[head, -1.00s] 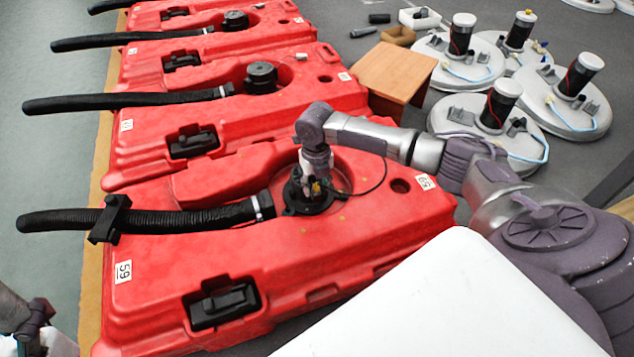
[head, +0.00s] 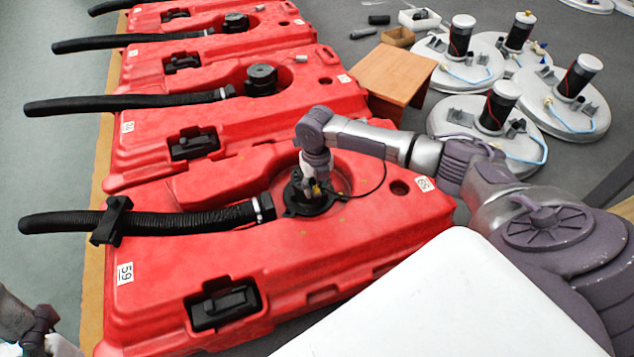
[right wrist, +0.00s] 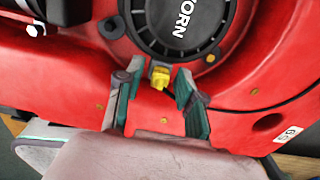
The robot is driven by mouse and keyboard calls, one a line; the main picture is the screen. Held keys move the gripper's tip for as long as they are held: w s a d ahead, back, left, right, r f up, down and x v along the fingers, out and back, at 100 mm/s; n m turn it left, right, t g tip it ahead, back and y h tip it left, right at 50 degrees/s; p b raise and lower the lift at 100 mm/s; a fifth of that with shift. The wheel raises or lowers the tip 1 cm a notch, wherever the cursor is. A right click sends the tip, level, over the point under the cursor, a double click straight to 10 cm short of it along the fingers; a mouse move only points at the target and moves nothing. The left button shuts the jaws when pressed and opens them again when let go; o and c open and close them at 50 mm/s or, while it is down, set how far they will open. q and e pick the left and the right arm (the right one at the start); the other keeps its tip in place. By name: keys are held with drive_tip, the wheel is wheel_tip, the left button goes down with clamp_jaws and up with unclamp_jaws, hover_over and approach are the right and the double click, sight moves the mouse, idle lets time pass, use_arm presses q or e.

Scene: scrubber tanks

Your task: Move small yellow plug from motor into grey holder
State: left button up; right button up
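The small yellow plug (right wrist: 160,76) sits at the rim of the black round motor (right wrist: 180,22) on the nearest red tank. In the head view the plug (head: 316,189) shows as a small yellow spot on the motor (head: 297,207), below my right gripper (head: 310,184). In the right wrist view my right gripper (right wrist: 160,80) is open. Its fingertips lie on either side of the plug, with a gap on each side. My left gripper (head: 62,346) is only partly in the head view at the lower left; its fingers are cut off.
The nearest red tank (head: 240,250) carries a black ribbed hose (head: 160,220). More red tanks (head: 240,125) stand behind it. A wooden box (head: 395,72) and round grey scrubber units (head: 487,125) stand at the right. A white surface (head: 450,300) fills the lower right.

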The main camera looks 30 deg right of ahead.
sight(316, 187)
drive_tip(key=o, duration=0.7)
drive_tip(key=shift+r, duration=0.15)
wheel_tip(316, 187, up, 12)
drive_tip(key=shift+f, duration=0.15)
idle(0.4)
